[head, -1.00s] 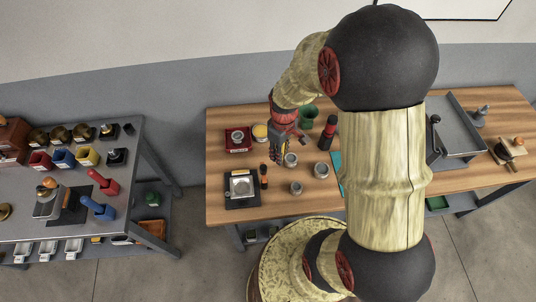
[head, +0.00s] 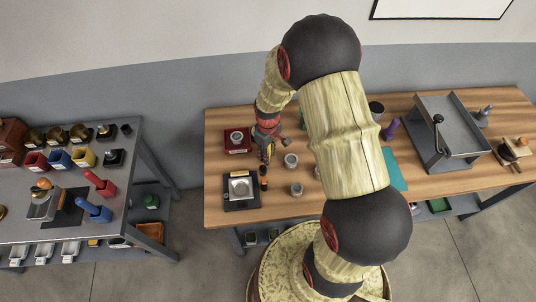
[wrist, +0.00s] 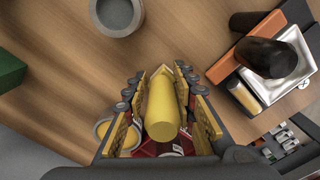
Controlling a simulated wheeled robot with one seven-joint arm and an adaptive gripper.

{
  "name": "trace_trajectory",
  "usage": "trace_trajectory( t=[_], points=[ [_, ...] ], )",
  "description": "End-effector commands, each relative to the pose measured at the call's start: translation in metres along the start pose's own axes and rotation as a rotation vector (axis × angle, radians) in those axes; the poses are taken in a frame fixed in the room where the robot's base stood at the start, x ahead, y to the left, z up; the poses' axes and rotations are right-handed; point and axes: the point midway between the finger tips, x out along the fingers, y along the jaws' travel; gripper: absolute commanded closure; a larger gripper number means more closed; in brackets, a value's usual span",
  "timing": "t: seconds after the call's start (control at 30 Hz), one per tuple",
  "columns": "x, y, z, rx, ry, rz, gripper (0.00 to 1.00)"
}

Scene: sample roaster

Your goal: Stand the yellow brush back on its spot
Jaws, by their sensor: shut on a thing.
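My gripper (wrist: 160,82) is shut on the yellow brush (wrist: 162,108), a smooth yellow cylinder lying between the two padded fingers in the wrist view. In the head view my gripper (head: 266,151) is over the left part of the wooden table (head: 222,212); the brush is too small there to make out clearly. I cannot tell which place is the brush's spot.
A grey metal table (head: 128,170) stands left across a gap.

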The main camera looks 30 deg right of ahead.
Motion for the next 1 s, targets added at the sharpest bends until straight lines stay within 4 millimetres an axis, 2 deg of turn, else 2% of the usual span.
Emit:
trace_trajectory(
  t=[0.27, 0.3, 0.4, 0.77, 0.87, 1.0],
  points=[
    [0.002, 0.0, 0.0, 0.0, 0.0, 0.0, 1.0],
    [0.002, 0.0, 0.0, 0.0, 0.0, 0.0, 0.72],
    [0.002, 0.0, 0.0, 0.0, 0.0, 0.0, 0.66],
    [-0.001, 0.0, 0.0, 0.0, 0.0, 0.0, 0.66],
    [-0.011, 0.0, 0.0, 0.0, 0.001, 0.0, 0.66],
    [-0.036, 0.001, -0.001, 0.0, 0.003, 0.002, 0.66]
  ],
)
